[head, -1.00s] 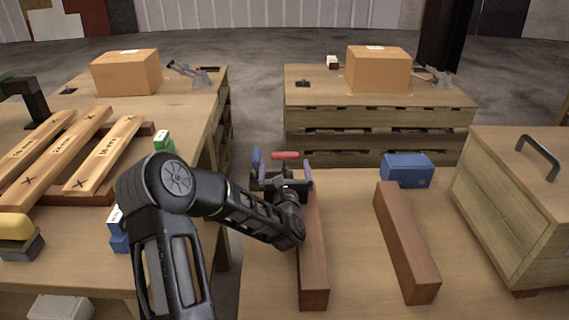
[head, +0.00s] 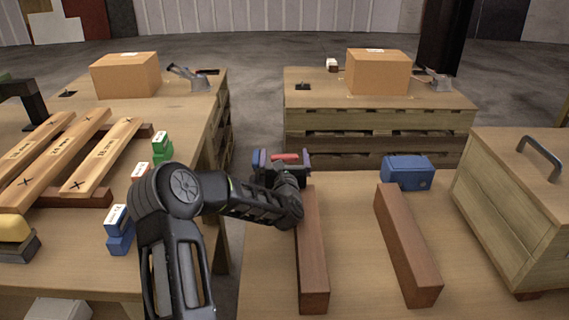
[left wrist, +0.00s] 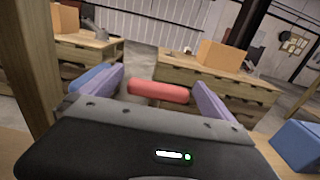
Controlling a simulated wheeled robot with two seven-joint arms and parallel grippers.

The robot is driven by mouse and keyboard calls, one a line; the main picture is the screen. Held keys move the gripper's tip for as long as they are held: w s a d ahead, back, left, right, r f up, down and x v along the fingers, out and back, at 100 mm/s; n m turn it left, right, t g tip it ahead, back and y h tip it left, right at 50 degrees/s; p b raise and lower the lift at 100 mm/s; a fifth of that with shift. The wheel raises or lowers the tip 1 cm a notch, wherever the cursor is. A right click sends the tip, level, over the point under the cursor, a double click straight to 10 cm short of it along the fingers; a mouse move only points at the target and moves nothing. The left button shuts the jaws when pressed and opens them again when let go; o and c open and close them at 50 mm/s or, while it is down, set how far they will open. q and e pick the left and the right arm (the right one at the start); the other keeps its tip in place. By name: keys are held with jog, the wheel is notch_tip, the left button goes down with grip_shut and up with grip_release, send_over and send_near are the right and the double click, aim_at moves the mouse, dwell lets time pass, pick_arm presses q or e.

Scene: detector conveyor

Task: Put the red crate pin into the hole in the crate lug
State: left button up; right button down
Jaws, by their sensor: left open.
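The red crate pin (head: 285,157) shows at the far edge of the right-hand table, partly hidden by my left gripper (head: 282,158). In the left wrist view the pin (left wrist: 158,91) lies crosswise between the two purple fingers of the left gripper (left wrist: 156,95), which are apart and do not visibly squeeze it. The wooden crate (head: 505,205) with a grey handle stands at the right of the table. I cannot make out its lug or hole. My right gripper does not show.
Two brown beams (head: 312,260) (head: 408,245) lie lengthwise on the table. A blue block (head: 407,172) sits behind the right beam. Marked planks (head: 100,155) and small labelled blocks (head: 120,230) are on the left table. Bare tabletop lies between the beams.

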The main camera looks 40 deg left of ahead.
pick_arm(q)
jog(key=shift+c, duration=0.4)
jog(key=c, duration=1.4)
